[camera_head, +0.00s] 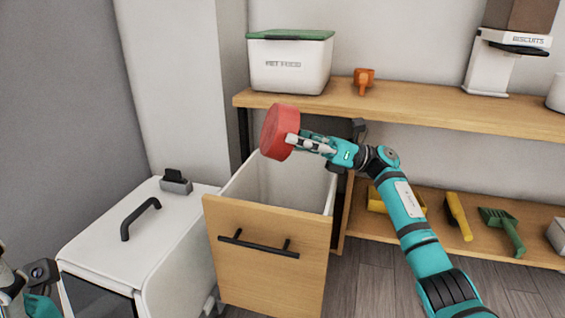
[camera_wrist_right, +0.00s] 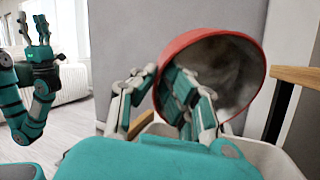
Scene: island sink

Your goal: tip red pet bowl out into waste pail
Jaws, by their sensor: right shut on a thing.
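The red pet bowl (camera_head: 279,132) is tilted onto its side above the waste pail. My right gripper (camera_head: 293,143) is shut on the bowl's rim. In the right wrist view the bowl (camera_wrist_right: 188,42) shows its open side and a grey-brown inside; I cannot tell whether anything is left in it. The white waste pail (camera_head: 318,190) stands in the pulled-out wooden-front drawer, below the bowl; its floor is hidden. Its pale rim shows in the right wrist view (camera_wrist_right: 262,152). My left gripper (camera_wrist_right: 34,28) is raised, empty, fingers apart.
A white cabinet (camera_head: 140,235) with a black handle stands left of the drawer front (camera_head: 265,265). Behind, a wooden shelf (camera_head: 420,112) holds a pet food box (camera_head: 290,65), an orange scoop (camera_head: 364,80) and a biscuit dispenser (camera_head: 495,65). Brushes lie on the lower shelf.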

